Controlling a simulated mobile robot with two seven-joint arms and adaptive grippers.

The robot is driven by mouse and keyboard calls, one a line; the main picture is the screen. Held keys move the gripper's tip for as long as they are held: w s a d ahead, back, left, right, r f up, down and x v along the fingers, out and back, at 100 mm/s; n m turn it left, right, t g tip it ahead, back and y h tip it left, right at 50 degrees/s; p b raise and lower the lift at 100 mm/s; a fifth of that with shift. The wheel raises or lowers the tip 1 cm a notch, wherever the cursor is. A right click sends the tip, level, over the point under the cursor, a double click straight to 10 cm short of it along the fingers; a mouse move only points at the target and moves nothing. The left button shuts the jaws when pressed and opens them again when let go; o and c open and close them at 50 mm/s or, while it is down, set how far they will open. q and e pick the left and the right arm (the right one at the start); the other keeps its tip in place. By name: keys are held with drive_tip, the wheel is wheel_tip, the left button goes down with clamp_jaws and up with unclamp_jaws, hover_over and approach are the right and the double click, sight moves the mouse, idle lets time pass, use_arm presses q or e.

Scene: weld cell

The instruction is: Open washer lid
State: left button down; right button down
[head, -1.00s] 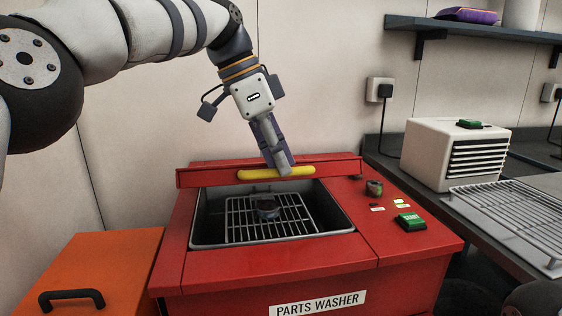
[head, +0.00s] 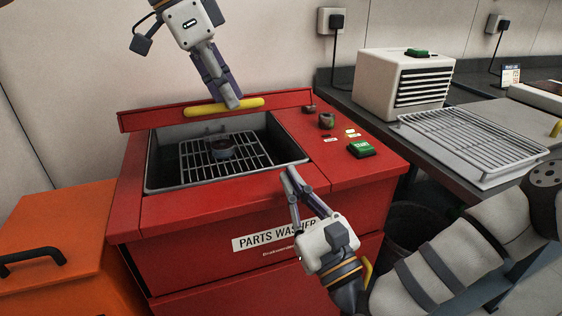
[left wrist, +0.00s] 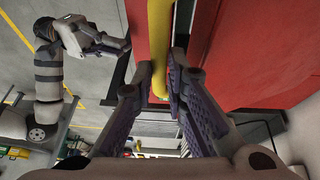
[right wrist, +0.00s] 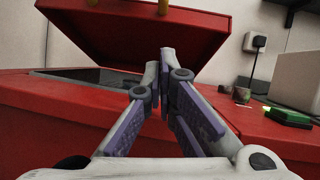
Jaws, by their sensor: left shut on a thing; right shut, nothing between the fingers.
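The red parts washer (head: 190,215) has its red lid (head: 140,120) raised at the back, so the basin (head: 165,170) is open. The right wrist view shows the underside of the lid (right wrist: 130,35) tilted up above the basin. My left gripper (head: 232,103) is shut on the yellow handle (head: 200,109) at the lid's edge. In the left wrist view the yellow handle (left wrist: 159,40) lies between the fingers. My right gripper (head: 288,174) is shut and empty, in front of the washer's front top edge. Whether it touches the washer cannot be told.
A green button (head: 361,149) and a knob (head: 326,120) are on the washer's right top. An orange box (head: 60,220) stands left. The right bench holds a white vented unit (head: 385,80) and a wire tray (head: 450,140).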

use_arm(q)
drive_tip(key=shift+w+a, duration=0.1)
drive_tip(key=shift+w, duration=0.05)
use_arm(e)
drive_tip(key=x, duration=0.7)
drive_tip(key=shift+w+a, duration=0.2)
drive_tip(key=shift+w, duration=0.05)
drive_tip(key=r, duration=0.1)
drive_tip(key=w+a+r, duration=0.1)
drive_tip(key=r, duration=0.1)
drive_tip(key=shift+w+r, duration=0.1)
drive_tip(key=shift+w, duration=0.05)
drive_tip(key=shift+w+a+r, duration=0.1)
drive_tip(key=shift+a+r, duration=0.05)
drive_tip(key=shift+r, duration=0.15)
